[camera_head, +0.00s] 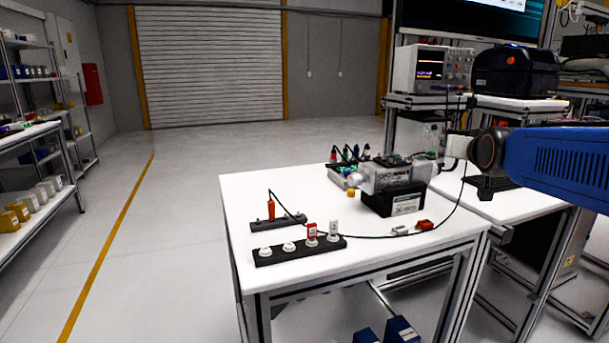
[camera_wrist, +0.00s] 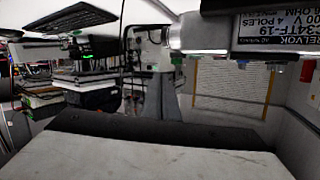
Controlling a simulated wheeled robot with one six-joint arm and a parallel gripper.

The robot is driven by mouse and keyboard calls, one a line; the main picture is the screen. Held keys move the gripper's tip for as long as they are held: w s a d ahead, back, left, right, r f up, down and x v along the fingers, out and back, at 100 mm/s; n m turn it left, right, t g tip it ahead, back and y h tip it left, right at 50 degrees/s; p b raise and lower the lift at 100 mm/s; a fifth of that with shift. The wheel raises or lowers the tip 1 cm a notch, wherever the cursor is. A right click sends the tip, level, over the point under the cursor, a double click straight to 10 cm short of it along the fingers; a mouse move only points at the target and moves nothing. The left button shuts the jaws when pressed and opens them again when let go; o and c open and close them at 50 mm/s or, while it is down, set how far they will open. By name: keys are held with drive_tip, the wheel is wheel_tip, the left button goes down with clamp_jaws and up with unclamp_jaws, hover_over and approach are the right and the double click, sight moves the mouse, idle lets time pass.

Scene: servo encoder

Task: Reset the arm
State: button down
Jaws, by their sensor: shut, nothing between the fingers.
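My gripper (camera_wrist: 162,78) shows in the wrist view as a grey tapered shape, its fingers together with nothing between them. A black servo motor (camera_head: 403,204) with a white label stands on the white table in the head view. In the wrist view the labelled motor (camera_wrist: 265,30) fills the top right, its print upside down, with a silver cylindrical part reaching left above my fingers. In the head view my blue arm comes in from the right, its wrist beside the motor. The gripper is hard to separate there from the grey metal around the motor.
The white table (camera_head: 240,200) also holds a black strip with round white pieces (camera_head: 300,250), an orange-handled tool (camera_head: 271,209), a red connector (camera_head: 424,225) and a tray of tools (camera_head: 345,178). A black cable crosses the top. An oscilloscope (camera_head: 432,69) stands behind. Floor at left is clear.

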drive_tip(key=s+a+f+n+g, duration=0.1)
drive_tip(key=s+a+f+g, duration=0.2)
drive_tip(key=s+f, duration=0.6)
drive_tip(key=s+a+f+n+g+y, duration=0.1)
drive_tip(key=s+a+f+g, duration=0.2)
drive_tip(key=s+f, duration=0.6)
drive_tip(key=s+a+f+n+g+y, duration=0.1)
drive_tip(key=s+a+f+g, duration=0.2)
drive_tip(key=s+f, duration=0.6)
drive_tip(key=s+g, duration=0.1)
drive_tip(key=s, duration=0.6)
drive_tip(key=shift+s+a+f, duration=0.15)
drive_tip(key=shift+s+f, duration=0.1)
drive_tip(key=shift+f, duration=0.15)
